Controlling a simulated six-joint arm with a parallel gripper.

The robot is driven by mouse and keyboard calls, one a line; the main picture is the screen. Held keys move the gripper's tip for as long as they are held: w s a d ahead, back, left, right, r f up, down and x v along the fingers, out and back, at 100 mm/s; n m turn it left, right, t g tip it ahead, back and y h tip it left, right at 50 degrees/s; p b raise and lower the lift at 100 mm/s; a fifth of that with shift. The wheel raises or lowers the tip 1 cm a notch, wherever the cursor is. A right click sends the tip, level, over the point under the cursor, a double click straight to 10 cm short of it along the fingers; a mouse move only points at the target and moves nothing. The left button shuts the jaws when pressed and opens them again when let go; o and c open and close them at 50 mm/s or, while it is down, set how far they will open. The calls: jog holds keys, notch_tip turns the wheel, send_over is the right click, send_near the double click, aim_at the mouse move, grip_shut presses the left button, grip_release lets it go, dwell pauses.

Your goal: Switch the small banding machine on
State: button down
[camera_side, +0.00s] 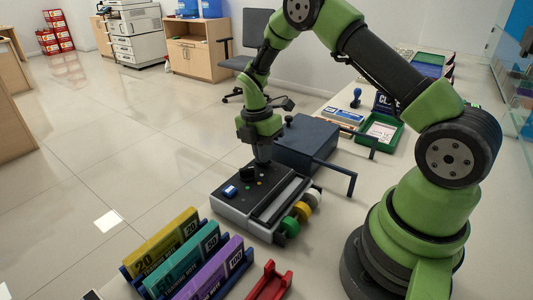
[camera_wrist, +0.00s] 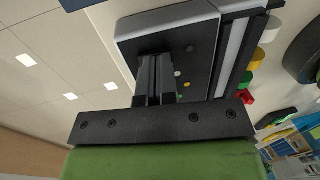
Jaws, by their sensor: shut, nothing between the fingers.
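The small banding machine (camera_side: 226,205) is a grey and black box on the counter, with a long slot along its right part. Its top panel has a blue switch (camera_side: 230,190), a black knob and small coloured buttons. Whether the switch is on or off is too small to tell. My gripper (camera_side: 262,165) points down over the far end of the panel, fingers together and empty; I cannot tell if the tips touch it. In the wrist view the shut fingers (camera_wrist: 155,80) stand in front of the machine (camera_wrist: 200,30) and hide part of its panel.
A dark blue box (camera_side: 305,145) with a bar handle stands just behind the machine. Coloured rolls (camera_side: 302,211) sit along its right side. Banded note packs (camera_side: 190,260) stand in blue holders in front, beside a red holder (camera_side: 270,283). A green tray (camera_side: 380,133) lies farther back.

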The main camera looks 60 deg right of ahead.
jog(key=shift+w+r, duration=0.1)
jog(key=shift+w, duration=0.1)
jog(key=shift+r, duration=0.1)
notch_tip(320, 180, up, 14)
jog(key=w, duration=0.2)
dwell(0.5)
jog(key=shift+s, duration=0.6)
jog(key=shift+f, duration=0.2)
jog(key=f, duration=0.4)
jog(key=s+f, duration=0.1)
jog(key=f, duration=0.4)
jog(key=s+f, duration=0.1)
jog(key=f, duration=0.3)
jog(key=shift+s+f, duration=0.1)
jog(key=shift+f, duration=0.3)
